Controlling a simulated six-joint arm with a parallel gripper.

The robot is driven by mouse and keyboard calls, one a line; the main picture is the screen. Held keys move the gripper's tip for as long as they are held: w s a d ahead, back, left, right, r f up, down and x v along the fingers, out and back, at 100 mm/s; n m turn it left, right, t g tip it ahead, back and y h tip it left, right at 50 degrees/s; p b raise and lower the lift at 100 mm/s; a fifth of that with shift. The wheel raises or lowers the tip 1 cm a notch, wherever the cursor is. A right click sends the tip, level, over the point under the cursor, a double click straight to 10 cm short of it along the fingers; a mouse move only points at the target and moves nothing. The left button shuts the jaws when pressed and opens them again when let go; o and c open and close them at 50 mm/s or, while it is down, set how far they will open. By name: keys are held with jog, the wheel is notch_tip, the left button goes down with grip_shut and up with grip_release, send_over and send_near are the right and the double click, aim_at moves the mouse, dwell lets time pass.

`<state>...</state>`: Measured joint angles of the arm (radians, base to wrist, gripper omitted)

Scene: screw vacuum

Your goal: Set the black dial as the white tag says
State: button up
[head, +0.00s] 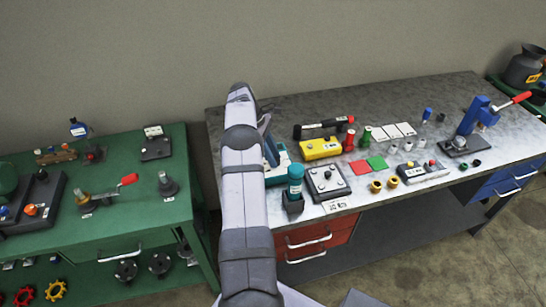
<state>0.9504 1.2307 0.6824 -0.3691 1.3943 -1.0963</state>
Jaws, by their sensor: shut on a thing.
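A dark panel (327,181) with small black round knobs lies on the grey bench, just right of my arm. One of these knobs (328,174) may be the black dial; its pointer and marks are too small to read. A white tag (337,205) with dark print lies at the bench's front edge, below the panel; its print is not legible. My arm rises through the middle of the picture and bends at the top. My gripper is hidden behind the arm, so its fingers and anything between them do not show.
A teal device (284,156) is partly hidden by my arm. A green bench (115,225) stands left.

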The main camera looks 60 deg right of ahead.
jog(key=shift+r+m, duration=0.1)
jog(key=shift+m, duration=0.2)
jog(key=o, duration=1)
jog(key=shift+o, duration=0.2)
jog(key=shift+w+r, duration=0.25)
jog(key=shift+r, duration=0.15)
jog(key=v, duration=0.4)
jog(key=shift+r, duration=0.45)
jog(key=p, duration=0.2)
jog(key=r+p, duration=0.1)
jog(key=p, duration=0.2)
jog(key=shift+w+r, duration=0.15)
jog(key=shift+w, duration=0.15)
